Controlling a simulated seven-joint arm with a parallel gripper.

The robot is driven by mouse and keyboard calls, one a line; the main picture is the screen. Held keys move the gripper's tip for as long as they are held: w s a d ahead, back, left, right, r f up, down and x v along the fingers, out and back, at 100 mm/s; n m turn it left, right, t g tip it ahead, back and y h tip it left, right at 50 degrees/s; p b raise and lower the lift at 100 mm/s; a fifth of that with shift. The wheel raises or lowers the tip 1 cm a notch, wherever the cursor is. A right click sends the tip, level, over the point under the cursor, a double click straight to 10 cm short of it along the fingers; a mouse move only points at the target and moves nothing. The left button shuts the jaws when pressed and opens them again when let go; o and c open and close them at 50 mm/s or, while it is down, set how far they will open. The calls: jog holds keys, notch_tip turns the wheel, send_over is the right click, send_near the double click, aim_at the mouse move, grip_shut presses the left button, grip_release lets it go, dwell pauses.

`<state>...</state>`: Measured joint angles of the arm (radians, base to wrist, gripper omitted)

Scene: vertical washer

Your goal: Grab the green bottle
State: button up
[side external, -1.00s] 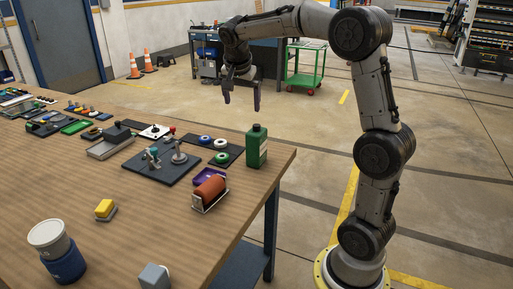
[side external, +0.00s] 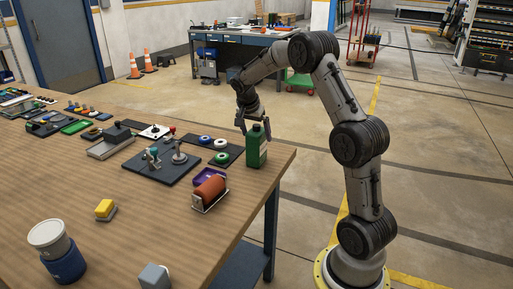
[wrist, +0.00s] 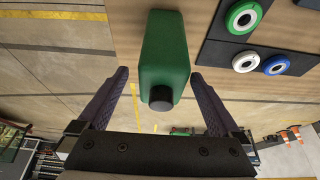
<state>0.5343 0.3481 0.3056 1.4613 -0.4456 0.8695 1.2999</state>
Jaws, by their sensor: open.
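The green bottle (side external: 256,151) stands upright near the far right corner of the wooden table in the side external view. In the wrist view my gripper (wrist: 160,80) is open, with one finger on each side of the bottle's cap end and a gap on both sides. The bottle partly hides the fingers in the side external view.
A dark board with ring-shaped parts (side external: 221,158) lies left of the bottle. The table edge (side external: 284,169) is close on the right.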

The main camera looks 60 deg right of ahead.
jog(key=x, duration=0.5)
jog(key=shift+w+d, duration=0.15)
grip_shut()
jog(key=shift+r, duration=0.15)
dwell(0.4)
